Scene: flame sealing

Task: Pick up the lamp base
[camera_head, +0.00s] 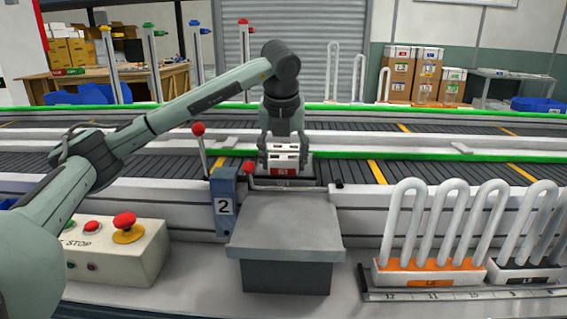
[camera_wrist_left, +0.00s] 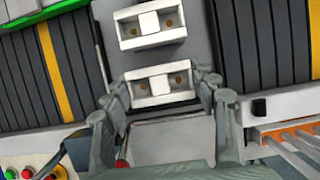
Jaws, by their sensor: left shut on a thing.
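The lamp base (camera_head: 285,171) has white sockets and a red label on its front. It is at the near edge of the conveyor, just behind the grey block. My left gripper (camera_head: 284,160) points down from above, its fingers shut on the sides of the lamp base. In the left wrist view, a white socket piece with two brown holes (camera_wrist_left: 160,85) lies between the fingers (camera_wrist_left: 164,98), and a second one (camera_wrist_left: 151,24) lies beyond. I cannot tell whether the base is clear of the surface under it. My right gripper is not in view.
A grey block (camera_head: 286,220) stands in front, beside a blue post marked 2 (camera_head: 224,205) and red-knobbed levers. A stop-button box (camera_head: 117,250) is at left. An orange-topped rack (camera_head: 430,271) and a black-topped rack (camera_head: 523,272) hold upright U-shaped tubes at right. A ruler (camera_head: 460,295) lies before them.

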